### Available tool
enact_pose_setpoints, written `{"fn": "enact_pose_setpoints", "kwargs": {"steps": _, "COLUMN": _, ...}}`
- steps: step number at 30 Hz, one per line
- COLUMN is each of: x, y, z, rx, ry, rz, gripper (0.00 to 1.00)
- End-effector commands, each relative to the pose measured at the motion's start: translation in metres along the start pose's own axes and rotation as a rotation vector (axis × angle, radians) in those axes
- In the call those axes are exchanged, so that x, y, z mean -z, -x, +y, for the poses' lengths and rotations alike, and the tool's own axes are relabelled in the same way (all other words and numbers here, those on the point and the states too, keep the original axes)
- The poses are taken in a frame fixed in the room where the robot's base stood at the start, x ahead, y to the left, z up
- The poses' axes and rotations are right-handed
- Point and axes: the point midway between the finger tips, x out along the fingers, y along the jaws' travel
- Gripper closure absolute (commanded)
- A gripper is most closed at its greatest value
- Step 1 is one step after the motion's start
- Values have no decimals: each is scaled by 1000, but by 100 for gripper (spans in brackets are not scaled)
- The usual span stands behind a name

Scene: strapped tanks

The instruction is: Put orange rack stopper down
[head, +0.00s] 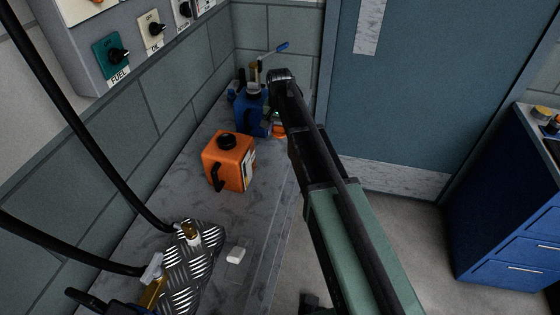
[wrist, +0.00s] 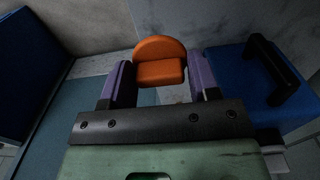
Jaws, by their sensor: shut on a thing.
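The orange rack stopper (wrist: 160,60) is a rounded orange piece in the wrist view. It sits between the two purple fingers of my gripper (wrist: 161,80), which is shut on it. In the head view, a small orange part of the stopper (head: 279,130) shows at the end of my arm, just right of the blue tank. The arm hides most of the gripper there. The stopper appears to be near the bench's right edge; I cannot tell whether it touches the surface.
A blue tank (head: 250,115) with a brass valve and blue lever stands close left of my gripper. An orange tank (head: 229,162) stands nearer on the grey bench (head: 205,205). A blue cabinet (head: 500,215) stands right.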

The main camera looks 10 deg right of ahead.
Motion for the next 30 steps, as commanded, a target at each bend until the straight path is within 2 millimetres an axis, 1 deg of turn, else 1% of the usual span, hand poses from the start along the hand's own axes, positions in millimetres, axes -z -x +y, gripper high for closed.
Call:
{"fn": "enact_pose_setpoints", "kwargs": {"steps": 1, "x": 0, "y": -32, "z": 0, "rx": 0, "ry": 0, "rz": 0, "gripper": 68}}
{"fn": "enact_pose_setpoints", "kwargs": {"steps": 3, "x": 0, "y": -43, "z": 0, "rx": 0, "ry": 0, "rz": 0, "gripper": 68}}
{"fn": "enact_pose_setpoints", "kwargs": {"steps": 4, "x": 0, "y": -44, "z": 0, "rx": 0, "ry": 0, "rz": 0, "gripper": 68}}
{"fn": "enact_pose_setpoints", "kwargs": {"steps": 8, "x": 0, "y": -41, "z": 0, "rx": 0, "ry": 0, "rz": 0, "gripper": 68}}
{"fn": "enact_pose_setpoints", "kwargs": {"steps": 9, "x": 0, "y": -44, "z": 0, "rx": 0, "ry": 0, "rz": 0, "gripper": 68}}
{"fn": "enact_pose_setpoints", "kwargs": {"steps": 11, "x": 0, "y": -56, "z": 0, "rx": 0, "ry": 0, "rz": 0, "gripper": 68}}
{"fn": "enact_pose_setpoints", "kwargs": {"steps": 12, "x": 0, "y": -65, "z": 0, "rx": 0, "ry": 0, "rz": 0, "gripper": 68}}
{"fn": "enact_pose_setpoints", "kwargs": {"steps": 15, "x": 0, "y": -86, "z": 0, "rx": 0, "ry": 0, "rz": 0, "gripper": 68}}
{"fn": "enact_pose_setpoints", "kwargs": {"steps": 17, "x": 0, "y": -87, "z": 0, "rx": 0, "ry": 0, "rz": 0, "gripper": 68}}
{"fn": "enact_pose_setpoints", "kwargs": {"steps": 19, "x": 0, "y": -83, "z": 0, "rx": 0, "ry": 0, "rz": 0, "gripper": 68}}
{"fn": "enact_pose_setpoints", "kwargs": {"steps": 22, "x": 0, "y": -82, "z": 0, "rx": 0, "ry": 0, "rz": 0, "gripper": 68}}
{"fn": "enact_pose_setpoints", "kwargs": {"steps": 27, "x": 0, "y": -87, "z": 0, "rx": 0, "ry": 0, "rz": 0, "gripper": 68}}
{"fn": "enact_pose_setpoints", "kwargs": {"steps": 28, "x": 0, "y": -85, "z": 0, "rx": 0, "ry": 0, "rz": 0, "gripper": 40}}
{"fn": "enact_pose_setpoints", "kwargs": {"steps": 30, "x": 0, "y": -85, "z": 0, "rx": 0, "ry": 0, "rz": 0, "gripper": 29}}
